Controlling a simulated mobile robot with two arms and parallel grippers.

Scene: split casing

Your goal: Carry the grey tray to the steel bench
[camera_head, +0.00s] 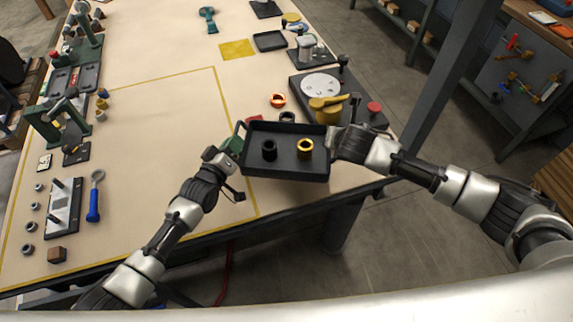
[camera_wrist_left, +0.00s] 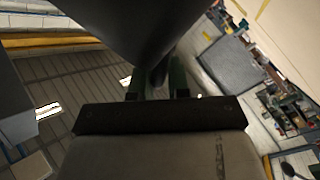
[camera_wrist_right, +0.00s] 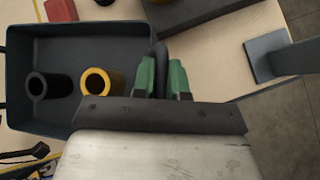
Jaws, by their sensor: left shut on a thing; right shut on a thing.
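The grey tray (camera_head: 285,173) is held between my two grippers near the front edge of the large table in the head view. A black ring (camera_head: 269,150) and a yellow ring (camera_head: 305,149) stand inside it. My left gripper (camera_head: 237,146) is shut on the tray's left side. My right gripper (camera_head: 332,143) is shut on its right side. In the right wrist view, green fingers (camera_wrist_right: 162,76) grip the tray's handle beside the tray wall (camera_wrist_right: 75,38). In the left wrist view, the dark tray (camera_wrist_left: 150,30) fills the top centre. I cannot tell which surface is the steel bench.
The large beige table (camera_head: 160,120) lies under and beyond the tray. A machine with a round plate (camera_head: 320,84) and a yellow part stands just behind the tray. An orange ring (camera_head: 278,100) lies nearby. Open floor (camera_head: 400,235) shows at the right.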

